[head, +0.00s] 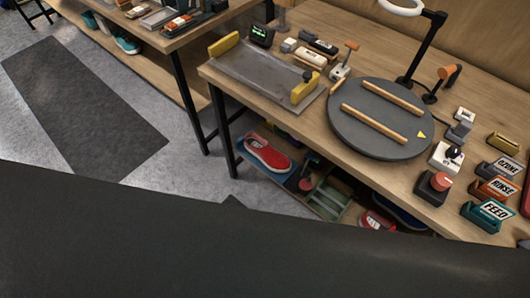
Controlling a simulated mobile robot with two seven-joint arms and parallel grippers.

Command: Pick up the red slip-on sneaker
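A red slip-on sneaker (267,155) with a white sole rests on a blue mat (253,166) on the low shelf under the workbench, near its left end. Another partly red shoe (374,222) shows farther right on the shelf, mostly hidden by a large dark shape across the bottom of the view. Neither of my grippers can be seen in the head view.
The workbench (290,95) carries a grey turntable (375,138), a metal tray (262,75) with yellow ends, a lamp and labelled blocks. Its left leg (227,135) stands near the sneaker. Grey floor lies left.

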